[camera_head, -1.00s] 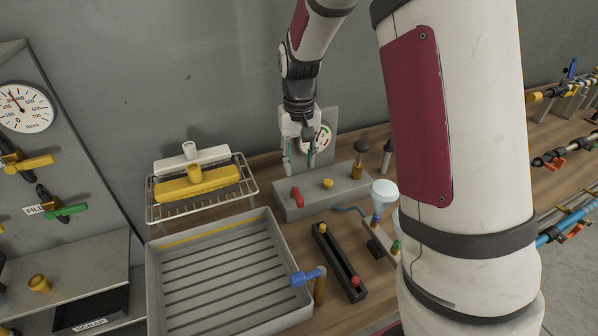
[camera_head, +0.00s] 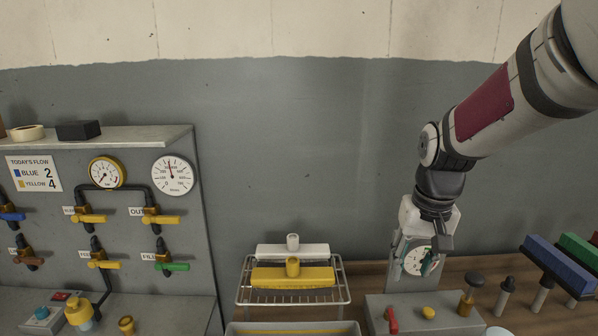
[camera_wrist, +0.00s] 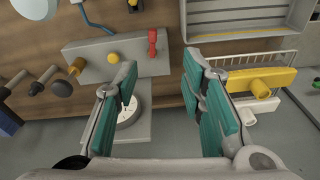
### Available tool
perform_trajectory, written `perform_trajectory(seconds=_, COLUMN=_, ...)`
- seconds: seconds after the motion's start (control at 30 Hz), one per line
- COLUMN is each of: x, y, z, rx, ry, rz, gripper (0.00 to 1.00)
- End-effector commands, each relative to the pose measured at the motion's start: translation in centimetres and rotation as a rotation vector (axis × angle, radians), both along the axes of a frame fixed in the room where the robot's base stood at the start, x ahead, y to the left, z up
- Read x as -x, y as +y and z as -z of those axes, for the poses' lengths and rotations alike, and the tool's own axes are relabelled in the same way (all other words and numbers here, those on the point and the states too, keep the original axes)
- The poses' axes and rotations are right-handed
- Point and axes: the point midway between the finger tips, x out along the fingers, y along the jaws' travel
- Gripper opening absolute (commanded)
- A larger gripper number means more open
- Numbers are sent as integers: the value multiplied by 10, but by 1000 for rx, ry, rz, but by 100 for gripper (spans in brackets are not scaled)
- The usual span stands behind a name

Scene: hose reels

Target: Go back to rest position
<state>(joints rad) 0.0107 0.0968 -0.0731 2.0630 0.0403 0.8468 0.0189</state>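My gripper (camera_head: 414,250) points down above the back of the bench, in front of a white round gauge (camera_head: 420,262) on a grey plate. In the wrist view my gripper (camera_wrist: 165,90) has its two teal-padded fingers wide apart, with nothing between them. The gauge also shows in the wrist view (camera_wrist: 130,117), partly behind the left finger. A grey block (camera_head: 407,307) with a red lever (camera_head: 391,320) and a yellow knob (camera_head: 428,312) lies just in front of the gripper.
Left of the gripper, a wire rack (camera_head: 243,296) holds a yellow brush (camera_head: 310,277) and a white one (camera_head: 270,251). A valve panel (camera_head: 126,250) stands at the left. Blue and green brush heads (camera_head: 558,264) stand at the right. The wall behind is bare.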

Motion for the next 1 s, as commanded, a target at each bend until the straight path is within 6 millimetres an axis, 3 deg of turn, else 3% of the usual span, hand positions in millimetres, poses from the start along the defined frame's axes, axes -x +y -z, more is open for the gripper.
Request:
perform_trajectory(seconds=0.1, x=32, y=7, z=-33, rx=1, ry=-65, rz=-21, gripper=37)
perform_trajectory(seconds=0.3, x=87, y=17, z=-69, rx=9, ry=-162, rz=-55, gripper=37)
perform_trajectory(seconds=0.6, x=166, y=26, z=-90, rx=35, ry=-299, rz=-101, gripper=37)
perform_trajectory(seconds=0.8, x=192, y=28, z=-90, rx=49, ry=-347, rz=-116, gripper=37)
perform_trajectory(seconds=1.0, x=197, y=28, z=-89, rx=52, ry=-355, rz=-119, gripper=37)
